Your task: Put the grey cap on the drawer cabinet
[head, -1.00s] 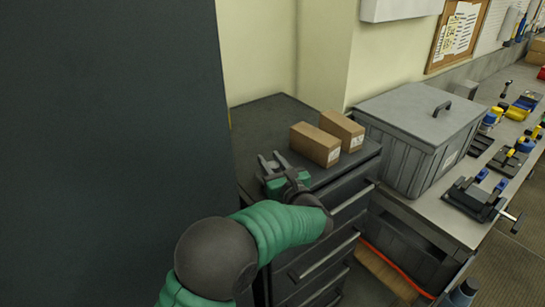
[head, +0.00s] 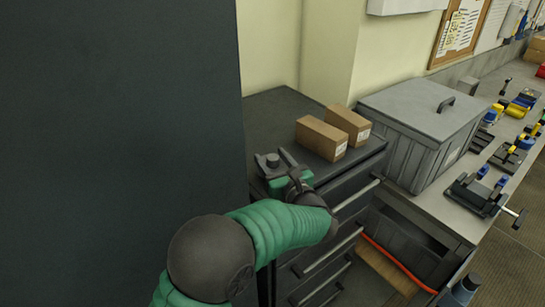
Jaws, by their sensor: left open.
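The dark drawer cabinet (head: 284,108) stands in the middle of the head view, its drawer fronts facing lower right. My left gripper (head: 275,163) is over the near left part of its top, with its fingers apart. A small dark grey round piece, which looks like the grey cap (head: 272,158), shows between or just at the fingertips. It appears to be on or just above the cabinet top; I cannot tell whether it touches the top or a finger. My right gripper is not in view.
Two brown boxes (head: 321,138) (head: 348,124) stand on the cabinet top to the right of my gripper. A lidded grey bin (head: 420,130) is on the workbench at right. A tall dark panel (head: 120,130) rises close on the left. The back of the cabinet top is clear.

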